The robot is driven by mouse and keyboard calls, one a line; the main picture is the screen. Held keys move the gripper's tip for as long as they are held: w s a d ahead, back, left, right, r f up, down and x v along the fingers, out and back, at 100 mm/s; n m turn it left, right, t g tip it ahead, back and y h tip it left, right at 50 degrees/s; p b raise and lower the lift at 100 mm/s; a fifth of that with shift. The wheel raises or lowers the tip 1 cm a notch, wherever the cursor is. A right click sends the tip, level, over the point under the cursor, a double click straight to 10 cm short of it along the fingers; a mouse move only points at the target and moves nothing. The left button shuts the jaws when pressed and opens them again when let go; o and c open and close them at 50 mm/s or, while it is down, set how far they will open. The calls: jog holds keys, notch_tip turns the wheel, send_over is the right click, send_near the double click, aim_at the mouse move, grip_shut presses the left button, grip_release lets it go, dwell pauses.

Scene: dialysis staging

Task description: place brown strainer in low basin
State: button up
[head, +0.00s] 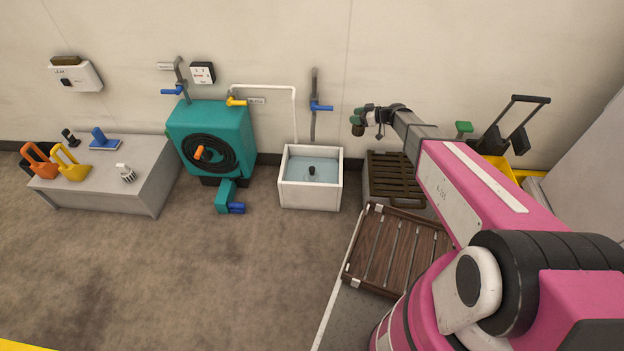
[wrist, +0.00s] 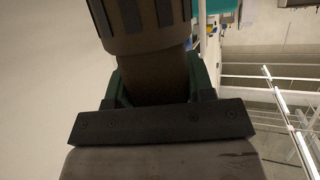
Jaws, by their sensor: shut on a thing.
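The brown strainer (wrist: 150,75) is in my gripper, between its green fingers, in the wrist view. It is a brown cylinder with a wider, dark-ribbed end pointing away from the wrist. My gripper (head: 358,121) is shut on it and held up in front of the back wall, right of and above the low basin. In the head view the strainer is too small to make out clearly. The low basin (head: 289,195) is a white square tub on the floor, holding pale blue water with a small dark object standing in it.
A blue-handled tap (head: 321,107) is on the wall above the basin. A teal hose reel unit (head: 212,140) stands left of the basin. A dark slatted crate (head: 393,172) and a wooden slatted rack (head: 393,250) are to its right. Floor in front of the basin is clear.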

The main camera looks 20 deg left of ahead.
aim_at(340, 172)
jog(key=s+a+f+n+g, duration=0.2)
jog(key=s+a+f+g, duration=0.15)
jog(key=s+f, duration=0.35)
jog(key=s+a+f+n+g, duration=0.2)
jog(key=s+a+f, duration=0.3)
jog(key=f, duration=0.4)
notch_tip(340, 172, down, 9)
jog(key=shift+f+h, duration=0.2)
jog(key=shift+h, duration=0.2)
jog(key=shift+a+f+t, duration=0.1)
jog(key=shift+f+t, duration=0.15)
jog(key=shift+f, duration=0.35)
jog(key=o, duration=1)
jog(key=shift+c, duration=0.2)
jog(key=shift+r, duration=0.1)
jog(key=v, duration=0.8)
jog(key=shift+a+r, duration=0.15)
jog(key=shift+r, duration=0.25)
jog(key=shift+s, duration=0.1)
